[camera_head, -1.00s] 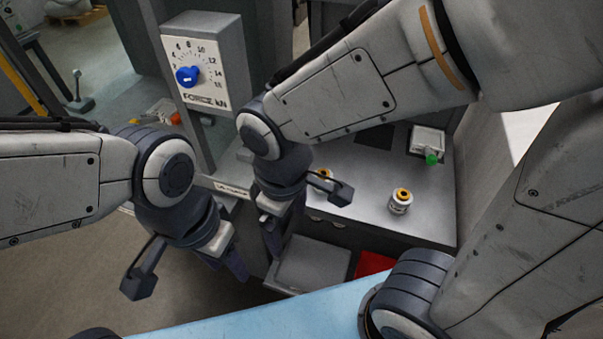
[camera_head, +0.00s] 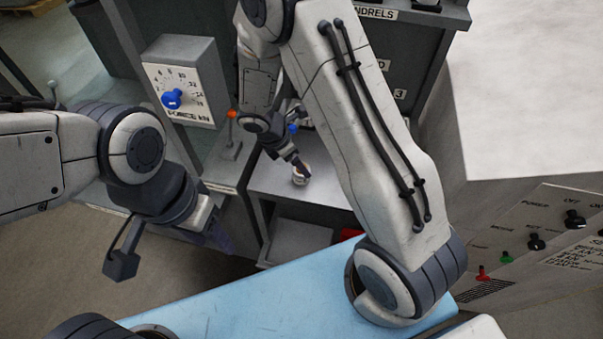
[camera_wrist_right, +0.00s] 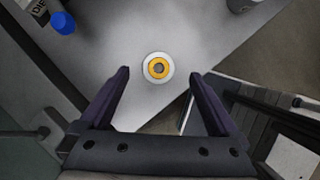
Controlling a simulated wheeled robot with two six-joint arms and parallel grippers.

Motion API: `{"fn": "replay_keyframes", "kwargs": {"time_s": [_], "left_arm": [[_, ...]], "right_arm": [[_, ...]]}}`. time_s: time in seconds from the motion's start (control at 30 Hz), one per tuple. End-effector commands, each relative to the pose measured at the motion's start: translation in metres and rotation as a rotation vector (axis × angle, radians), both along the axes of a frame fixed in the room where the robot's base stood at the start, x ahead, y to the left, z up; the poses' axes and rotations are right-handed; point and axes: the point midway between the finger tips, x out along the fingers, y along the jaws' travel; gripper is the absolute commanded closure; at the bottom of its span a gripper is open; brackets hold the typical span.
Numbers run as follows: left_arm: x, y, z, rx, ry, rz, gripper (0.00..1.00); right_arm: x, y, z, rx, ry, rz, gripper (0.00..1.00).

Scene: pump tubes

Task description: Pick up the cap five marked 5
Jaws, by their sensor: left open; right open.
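A small round white piece with an orange-yellow ring on top (camera_wrist_right: 158,68) stands on the grey bench top; it also shows in the head view (camera_head: 300,177). No number 5 can be read on it, so I cannot confirm it is cap five. My right gripper (camera_wrist_right: 160,74) is open and empty, with the piece centred between its fingertips in the wrist view; the gap in depth is unclear. In the head view my right gripper (camera_head: 299,163) is just over the piece and partly hides it. My left gripper (camera_head: 170,252) is open and empty, away from the bench.
A grey bench top (camera_head: 270,181) carries the piece. A force dial box with a blue knob (camera_head: 172,99) and an orange-tipped lever (camera_head: 231,131) stand to the left. A blue item (camera_wrist_right: 63,23) lies at the wrist view's upper left. A control panel (camera_head: 540,240) is at right.

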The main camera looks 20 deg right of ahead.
Motion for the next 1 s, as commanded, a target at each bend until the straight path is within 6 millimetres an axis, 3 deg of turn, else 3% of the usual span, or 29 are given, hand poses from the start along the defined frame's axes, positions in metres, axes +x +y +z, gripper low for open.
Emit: {"fn": "replay_keyframes", "kwargs": {"time_s": [0.4,0.7,0.93,0.97,1.0], "left_arm": [[0.0,0.0,0.006,0.0,0.0,0.0,0.5],[0.0,0.0,0.006,0.0,0.0,0.0,0.5],[0.0,0.0,0.006,0.0,0.0,0.0,0.5],[0.0,0.0,0.006,0.0,0.0,0.0,0.5],[0.0,0.0,0.006,0.0,0.0,0.0,0.5]], "right_arm": [[0.004,-0.016,-0.047,0.0,0.001,-0.002,0.03],[0.005,-0.018,-0.05,0.001,-0.001,-0.001,0.03],[0.005,-0.018,-0.05,0.001,-0.001,-0.001,0.91],[0.005,-0.018,-0.05,0.001,-0.001,-0.001,1.0],[0.005,-0.018,-0.049,0.0,-0.002,-0.002,1.0]]}}
